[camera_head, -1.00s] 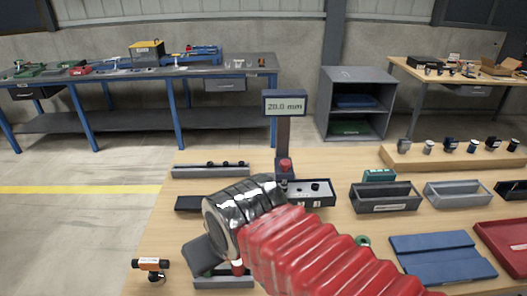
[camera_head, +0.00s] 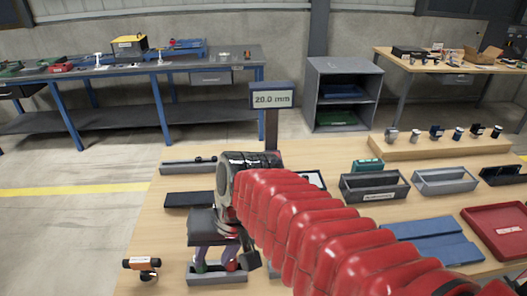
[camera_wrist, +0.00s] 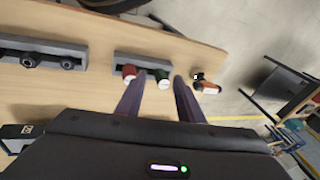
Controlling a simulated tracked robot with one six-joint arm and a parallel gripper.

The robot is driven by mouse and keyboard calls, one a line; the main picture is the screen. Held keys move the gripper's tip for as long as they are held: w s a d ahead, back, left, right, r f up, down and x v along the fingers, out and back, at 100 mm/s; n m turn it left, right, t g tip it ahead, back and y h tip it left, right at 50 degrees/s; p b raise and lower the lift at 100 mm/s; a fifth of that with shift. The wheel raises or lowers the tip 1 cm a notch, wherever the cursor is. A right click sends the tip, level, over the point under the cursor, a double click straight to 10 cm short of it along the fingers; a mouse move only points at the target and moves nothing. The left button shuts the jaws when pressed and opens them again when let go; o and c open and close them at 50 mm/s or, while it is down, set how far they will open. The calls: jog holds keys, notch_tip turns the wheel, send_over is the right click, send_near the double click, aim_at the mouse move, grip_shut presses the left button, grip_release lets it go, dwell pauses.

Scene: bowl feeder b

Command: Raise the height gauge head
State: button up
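The height gauge (camera_head: 271,128) stands at the back of the wooden bench, with a display (camera_head: 271,99) reading 20.0 mm on its post. Its head and base are hidden behind my arm in the head view, and I cannot make them out in the wrist view. My gripper (camera_head: 223,262) points down at the front left of the bench, away from the gauge post. Its two fingers are apart and empty in the wrist view (camera_wrist: 158,84), over a small grey holder (camera_wrist: 143,62) with a red-topped piece (camera_wrist: 129,72) and a green-topped piece (camera_wrist: 163,80).
An orange and black tool (camera_head: 141,264) stands left of my gripper. A grey rail (camera_head: 188,166) with black knobs and a dark flat tray (camera_head: 188,199) lie behind it. Grey bins (camera_head: 374,186), a blue mat (camera_head: 432,241) and a red tray (camera_head: 499,228) occupy the right.

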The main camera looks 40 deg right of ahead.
jog(key=w+d+m+t+y, duration=0.35)
jog(key=d+m, duration=0.25)
jog(key=m, duration=0.3)
jog(key=w+d+m+t+y, duration=0.3)
jog(key=w+d+m, duration=0.25)
jog(key=m, duration=0.35)
jog(key=s+d+r+m+t+h, duration=0.1)
jog(key=d+m+t, duration=0.3)
jog(key=d, duration=0.6)
jog(key=s+d+r+m+t+h, duration=0.1)
jog(key=s+d+m+t+h, duration=0.1)
jog(key=d+m, duration=0.4)
jog(key=d+t+h, duration=0.1)
jog(key=d+h, duration=0.1)
jog(key=d, duration=0.3)
jog(key=shift+r+m+t, duration=0.15)
jog(key=shift+m+t, duration=0.2)
jog(key=shift+m, duration=0.05)
jog(key=shift+a, duration=0.1)
jog(key=shift+x, duration=6.9)
